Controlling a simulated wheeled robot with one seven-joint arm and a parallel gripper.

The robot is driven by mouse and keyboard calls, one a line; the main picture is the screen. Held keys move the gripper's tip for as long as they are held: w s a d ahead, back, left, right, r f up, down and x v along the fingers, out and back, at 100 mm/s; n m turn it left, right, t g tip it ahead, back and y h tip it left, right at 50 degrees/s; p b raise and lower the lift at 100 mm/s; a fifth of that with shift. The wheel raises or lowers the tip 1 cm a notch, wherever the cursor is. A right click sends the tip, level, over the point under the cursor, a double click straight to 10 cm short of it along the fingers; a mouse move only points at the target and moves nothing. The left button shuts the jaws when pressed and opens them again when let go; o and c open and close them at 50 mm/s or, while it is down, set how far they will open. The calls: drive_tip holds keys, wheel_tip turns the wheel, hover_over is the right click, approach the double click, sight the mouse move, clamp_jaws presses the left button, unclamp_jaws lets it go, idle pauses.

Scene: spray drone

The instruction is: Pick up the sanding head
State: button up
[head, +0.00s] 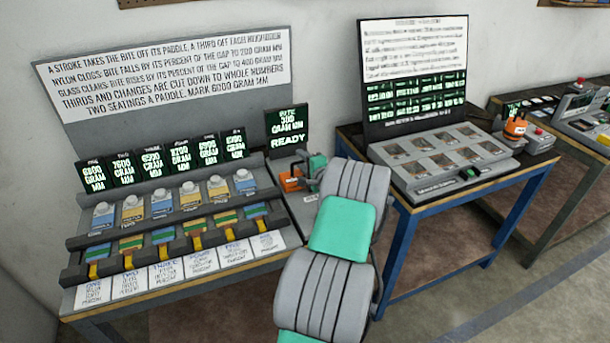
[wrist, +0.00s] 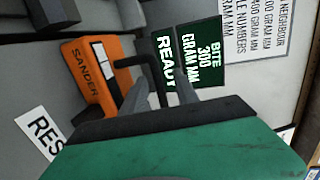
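The sanding head is an orange block marked SANDER (wrist: 90,75) with a black bent handle (wrist: 126,62). It sits on the grey stand beside the READY screen, and in the head view it shows as a small orange shape (head: 290,181). My gripper (wrist: 160,85) is just right of the block in the wrist view, its two grey fingers apart. The black handle reaches into the space between the fingers. I cannot tell whether either finger touches it. In the head view my gripper (head: 310,172) is small and partly hides the sander's right side.
A screen reading BITE 300 GRAM MM READY (head: 286,128) stands close behind the sander. To the left, a bench (head: 180,280) holds several paddles and screens. A white label beginning RES (wrist: 45,135) lies near the sander. A second blue-legged table (head: 410,225) stands right of my arm.

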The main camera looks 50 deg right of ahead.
drive_tip(key=shift+x, duration=1.15)
drive_tip(key=shift+c, duration=0.6)
clamp_jaws()
drive_tip(key=shift+a, duration=0.1)
drive_tip(key=shift+r, duration=0.1)
